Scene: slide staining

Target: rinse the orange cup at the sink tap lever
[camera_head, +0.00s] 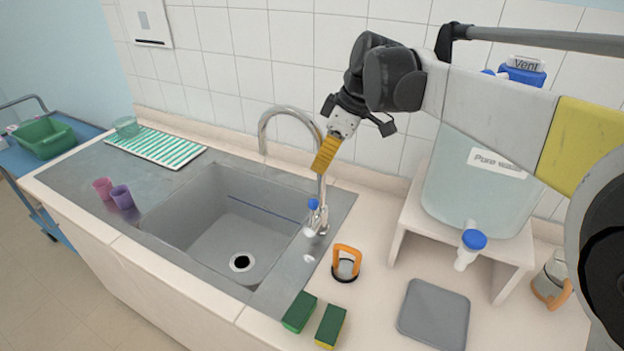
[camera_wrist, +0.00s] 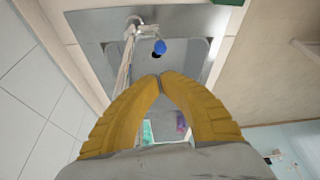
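My gripper (camera_head: 321,168) has yellow fingers and hangs beside the tap's gooseneck. In the wrist view its fingertips (camera_wrist: 160,78) meet with nothing visible between them. The silver tap (camera_head: 265,124) arches over the sink's right back side. Its blue-topped lever (camera_head: 313,204) is below my fingertips, and the blue top (camera_wrist: 159,46) shows just beyond them in the wrist view. No plainly orange cup is in view. An item with an orange handle and dark base (camera_head: 346,263) stands on the counter right of the sink. A clear vessel with an orange handle (camera_head: 551,281) stands at the far right.
The grey sink basin (camera_head: 205,216) looks empty. A pink cup (camera_head: 103,188) and a purple cup (camera_head: 121,197) stand left of it. Green sponges (camera_head: 300,311) and a grey board (camera_head: 434,314) lie in front. A large water container (camera_head: 480,185) on a stand is at the right.

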